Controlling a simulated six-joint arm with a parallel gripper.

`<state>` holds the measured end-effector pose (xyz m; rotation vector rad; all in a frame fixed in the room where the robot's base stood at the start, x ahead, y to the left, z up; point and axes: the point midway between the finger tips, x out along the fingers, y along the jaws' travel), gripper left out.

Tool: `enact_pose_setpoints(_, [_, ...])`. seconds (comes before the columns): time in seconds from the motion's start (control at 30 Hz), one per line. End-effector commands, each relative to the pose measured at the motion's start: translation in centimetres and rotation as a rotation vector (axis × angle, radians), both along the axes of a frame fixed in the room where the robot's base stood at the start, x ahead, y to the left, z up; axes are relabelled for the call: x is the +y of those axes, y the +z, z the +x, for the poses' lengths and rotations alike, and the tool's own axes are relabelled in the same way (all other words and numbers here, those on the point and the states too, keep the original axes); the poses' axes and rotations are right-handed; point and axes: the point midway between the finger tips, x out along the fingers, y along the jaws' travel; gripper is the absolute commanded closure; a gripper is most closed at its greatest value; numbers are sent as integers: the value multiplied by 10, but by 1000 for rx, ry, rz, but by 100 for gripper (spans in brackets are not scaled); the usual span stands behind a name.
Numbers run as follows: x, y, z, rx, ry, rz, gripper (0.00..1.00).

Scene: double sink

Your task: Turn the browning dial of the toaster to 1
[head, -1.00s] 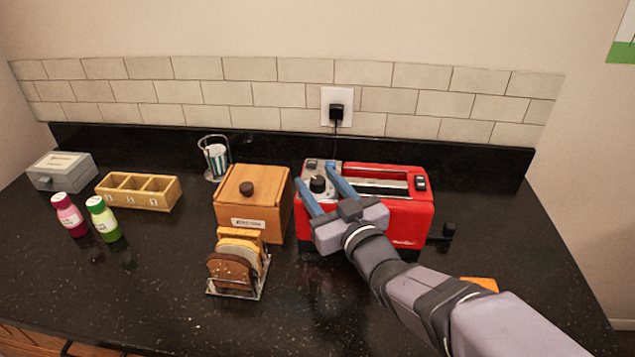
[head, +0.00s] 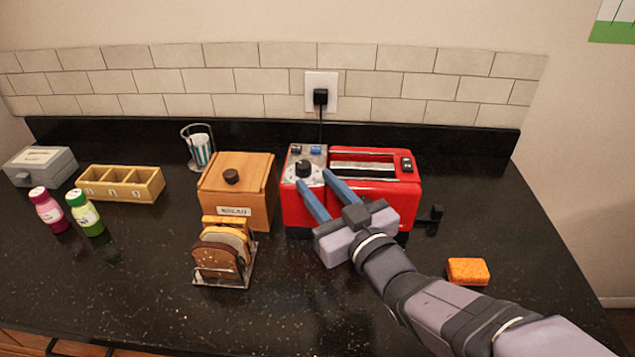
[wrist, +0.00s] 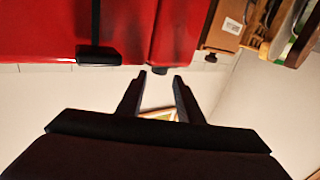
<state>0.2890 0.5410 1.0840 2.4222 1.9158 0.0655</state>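The red toaster (head: 408,190) stands at the back of the counter, with its black browning dial (head: 303,168) on a light panel at its left end. The dial's marks are too small to read. My gripper (head: 313,178) is open, its two blue fingers pointing at the panel. The left fingertip shows just in front of the dial and the right one to its right. They appear apart from the dial.
A wooden bread box (head: 257,190) stands close to the toaster's left. A bread rack (head: 238,280) is in front of it. An orange sponge (head: 468,271) lies right of my arm. Bottles, a compartment tray (head: 120,196) and a grey box (head: 40,168) are farther left.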

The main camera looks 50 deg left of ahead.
Motion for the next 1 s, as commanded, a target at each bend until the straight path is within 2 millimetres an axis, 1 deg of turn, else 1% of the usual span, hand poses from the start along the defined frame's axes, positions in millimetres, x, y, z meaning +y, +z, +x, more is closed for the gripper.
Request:
enact_pose_setpoints(0.07, [3, 5, -7, 0, 14, 0, 67])
enact_pose_setpoints(0.17, [12, 13, -28, 2, 51, -4, 67])
enact_pose_setpoints(0.27, [24, 18, -61, 10, 113, -21, 67])
enact_pose_setpoints(0.33, [33, 19, -92, 19, 166, -41, 67])
enact_pose_setpoints(0.37, [36, 18, -106, 25, 192, -54, 67])
enact_pose_setpoints(0.4, [40, 15, -126, 33, 224, -72, 67])
enact_pose_setpoints(0.5, [43, 3, -166, 103, 255, -116, 67])
enact_pose_setpoints(0.57, [41, -4, -178, 164, 232, -121, 67])
enact_pose_setpoints(0.6, [40, -8, -180, 198, 207, -119, 67])
enact_pose_setpoints(0.67, [37, -13, -176, 236, 158, -108, 67])
enact_pose_setpoints(0.73, [31, -19, -165, 267, 83, -91, 67])
enact_pose_setpoints(0.87, [13, -26, -121, 287, -97, -37, 67])
enact_pose_setpoints(0.9, [7, -24, -107, 283, -151, -17, 67])
enact_pose_setpoints(1.0, [-10, -19, -79, 260, -272, 22, 67])
